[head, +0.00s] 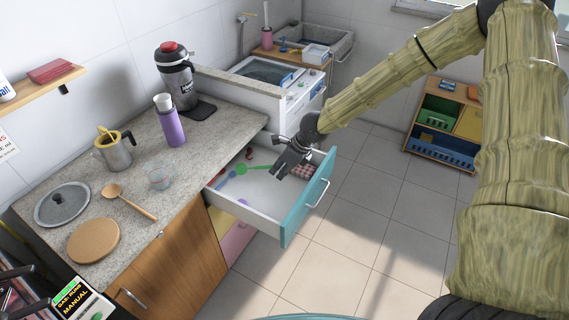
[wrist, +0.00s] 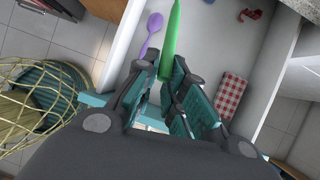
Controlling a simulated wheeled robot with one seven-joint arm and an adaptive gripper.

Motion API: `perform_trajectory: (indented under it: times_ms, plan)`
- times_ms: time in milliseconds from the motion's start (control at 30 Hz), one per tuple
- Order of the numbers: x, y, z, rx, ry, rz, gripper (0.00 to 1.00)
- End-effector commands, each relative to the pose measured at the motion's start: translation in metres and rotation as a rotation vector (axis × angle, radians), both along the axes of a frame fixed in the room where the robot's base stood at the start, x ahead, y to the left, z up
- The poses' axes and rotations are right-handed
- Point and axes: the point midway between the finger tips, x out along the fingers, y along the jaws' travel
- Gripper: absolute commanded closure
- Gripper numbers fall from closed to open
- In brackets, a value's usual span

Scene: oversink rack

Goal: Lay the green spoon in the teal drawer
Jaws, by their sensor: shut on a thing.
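The teal drawer (head: 305,204) stands pulled out below the counter, with a white inside and a teal front. My gripper (head: 281,172) is over the open drawer, pointing down into it. It is shut on the green spoon (head: 242,170), whose round end points left, toward the counter. In the wrist view the green spoon (wrist: 172,38) runs up from between the fingers (wrist: 170,82), over the white drawer floor. I cannot tell whether the spoon touches the floor. Its far end is cut off in that view.
The drawer also holds a purple spoon (wrist: 152,32), a blue utensil (head: 226,180), a red-checked cloth (wrist: 230,92) and a small red thing (wrist: 250,15). The counter (head: 190,150) bears a wooden spoon (head: 133,203) and a purple bottle (head: 169,124). Open floor lies right of the drawer.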

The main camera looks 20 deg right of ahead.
Motion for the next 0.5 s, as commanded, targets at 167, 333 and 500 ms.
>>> perform_trajectory:
  times_ms: [167, 333, 500]
  plan:
    - [0.003, -0.008, 0.004, 0.015, -0.021, -0.068, 1.0]
    - [0.004, -0.013, 0.005, 0.027, -0.03, -0.113, 1.0]
    - [0.005, -0.015, 0.007, 0.03, -0.037, -0.136, 1.0]
